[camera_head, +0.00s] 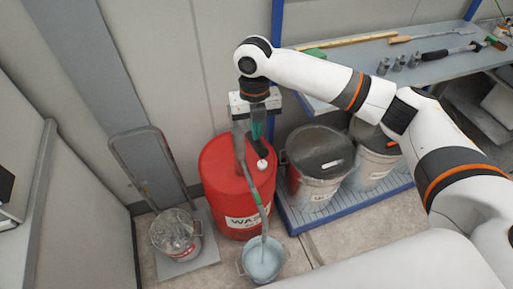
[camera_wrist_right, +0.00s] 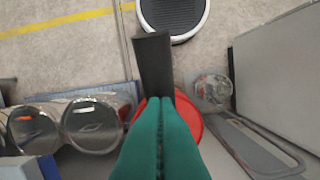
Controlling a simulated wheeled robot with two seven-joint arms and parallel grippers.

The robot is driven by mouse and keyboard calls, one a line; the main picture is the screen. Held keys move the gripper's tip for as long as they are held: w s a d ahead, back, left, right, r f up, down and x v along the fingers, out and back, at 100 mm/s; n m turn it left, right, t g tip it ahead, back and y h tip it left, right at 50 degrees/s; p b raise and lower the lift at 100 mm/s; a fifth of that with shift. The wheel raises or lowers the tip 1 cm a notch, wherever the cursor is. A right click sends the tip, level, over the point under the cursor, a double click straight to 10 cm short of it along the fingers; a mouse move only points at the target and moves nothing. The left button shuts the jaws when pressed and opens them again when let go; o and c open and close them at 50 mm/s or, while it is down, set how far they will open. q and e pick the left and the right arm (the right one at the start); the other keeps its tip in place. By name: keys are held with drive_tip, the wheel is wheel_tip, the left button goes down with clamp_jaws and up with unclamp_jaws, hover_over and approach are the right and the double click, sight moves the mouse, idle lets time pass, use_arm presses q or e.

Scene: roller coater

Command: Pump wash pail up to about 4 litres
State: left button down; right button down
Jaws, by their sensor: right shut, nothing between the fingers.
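The red drum (camera_head: 222,175), with a white label partly reading "WAS", stands upright on the floor. My right gripper (camera_head: 257,135) is above the drum beside the pump, shut and empty. Its green fingers (camera_wrist_right: 160,125) are together in the wrist view, just below a dark grey bar (camera_wrist_right: 153,60). My left gripper is out of view.
Lidded metal pails (camera_head: 316,165) stand on a blue rack (camera_head: 300,222) right of the drum. A workbench (camera_head: 430,68) with tools is at back right. Some floor is clear in front.

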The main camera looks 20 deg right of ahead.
sight(245, 127)
drive_tip(key=shift+f, duration=0.15)
drive_tip(key=shift+f+b, duration=0.5)
drive_tip(key=shift+f, duration=1.7)
drive_tip(key=shift+w+d+r+p, duration=0.1)
drive_tip(key=shift+w+r+p, duration=0.2)
drive_tip(key=shift+w, duration=0.3)
drive_tip(key=shift+w+r+p, duration=0.3)
drive_tip(key=shift+w, duration=0.6)
drive_tip(key=shift+f, duration=0.1)
